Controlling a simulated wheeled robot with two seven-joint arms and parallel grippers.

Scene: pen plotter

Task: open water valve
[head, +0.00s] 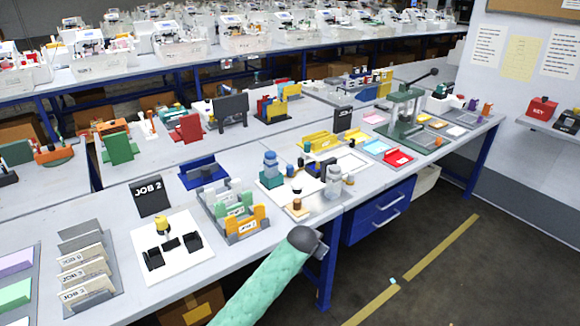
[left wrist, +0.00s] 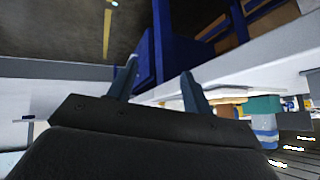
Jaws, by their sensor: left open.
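I cannot make out a water valve for certain in either view. My left gripper (head: 318,246) is at the end of a green-sleeved arm in the head view, in front of the table's front edge. Its fingers are hardly visible there. In the left wrist view its two fingers (left wrist: 159,68) stand apart with nothing between them. A blue-topped bottle on a teal base (head: 270,168) and a clear grey bottle (head: 333,182) stand on the table beyond the gripper. A blue and teal object, perhaps that bottle, also shows in the wrist view (left wrist: 264,124). My right gripper is not in view.
A rack of coloured cards (head: 236,218) and a white plate with black holders (head: 150,265) stand left of the bottles. A green press with a lever (head: 402,120) stands farther right. Blue drawers (head: 380,212) and a table leg are under the edge. The floor at right is open.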

